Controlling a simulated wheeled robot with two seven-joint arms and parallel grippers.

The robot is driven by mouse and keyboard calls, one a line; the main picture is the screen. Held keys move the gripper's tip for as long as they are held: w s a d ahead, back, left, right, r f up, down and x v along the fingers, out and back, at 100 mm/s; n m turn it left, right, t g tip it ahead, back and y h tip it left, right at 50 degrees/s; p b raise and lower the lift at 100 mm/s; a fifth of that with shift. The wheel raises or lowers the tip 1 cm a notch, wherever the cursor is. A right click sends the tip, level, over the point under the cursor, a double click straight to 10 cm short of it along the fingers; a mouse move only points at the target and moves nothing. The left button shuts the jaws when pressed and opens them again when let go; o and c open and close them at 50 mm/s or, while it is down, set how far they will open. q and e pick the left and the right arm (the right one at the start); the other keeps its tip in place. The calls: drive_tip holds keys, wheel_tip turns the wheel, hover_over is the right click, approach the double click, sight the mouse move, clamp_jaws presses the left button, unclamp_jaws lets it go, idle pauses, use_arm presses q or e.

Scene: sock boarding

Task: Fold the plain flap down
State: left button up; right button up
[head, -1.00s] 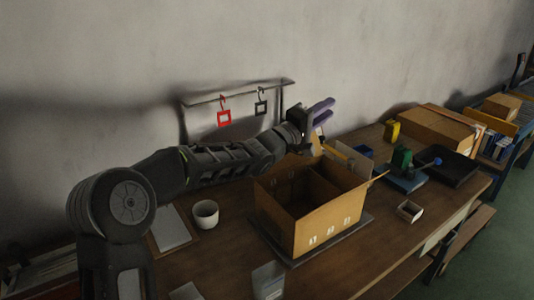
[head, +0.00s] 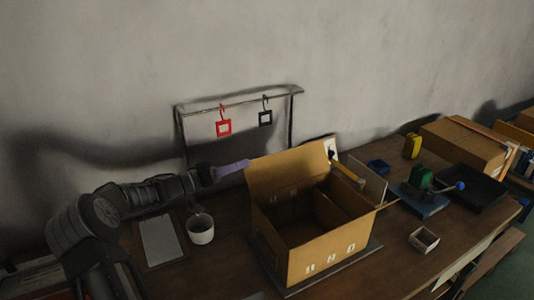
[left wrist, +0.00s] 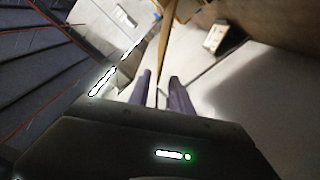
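An open cardboard box (head: 300,264) stands on a dark mat on the table, with white marks on its front. Its back flap (head: 288,170) is plain brown and stands up, tilted. My left gripper (head: 235,167) is at the left end of this flap, its purple fingers pointing toward it. In the left wrist view, the fingers (left wrist: 161,75) are apart, with a thin brown edge lined up between them. I cannot tell if they touch it. My right gripper is out of view.
A white cup (head: 200,232) stands left of the box, below my left arm. A rack (head: 240,99) with a red tag (head: 223,127) and a black tag (head: 265,117) stands behind. A small open box (head: 423,240) and a black tray (head: 470,188) are to the right.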

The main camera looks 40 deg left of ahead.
sight(263, 161)
use_arm(q)
drive_tip(key=shift+s+d+f+g, duration=0.2)
drive_tip(key=shift+d+f+g, duration=0.1)
drive_tip(key=shift+d+f, duration=0.15)
drive_tip(key=p+x, duration=0.2)
drive_tip(key=x, duration=0.4)
drive_tip(key=shift+w+d+r, duration=0.15)
drive_tip(key=shift+w+d, duration=0.05)
drive_tip(key=shift+w, duration=0.1)
drive_tip(key=shift+w+d, duration=0.25)
drive_tip(key=shift+w, duration=0.25)
clamp_jaws()
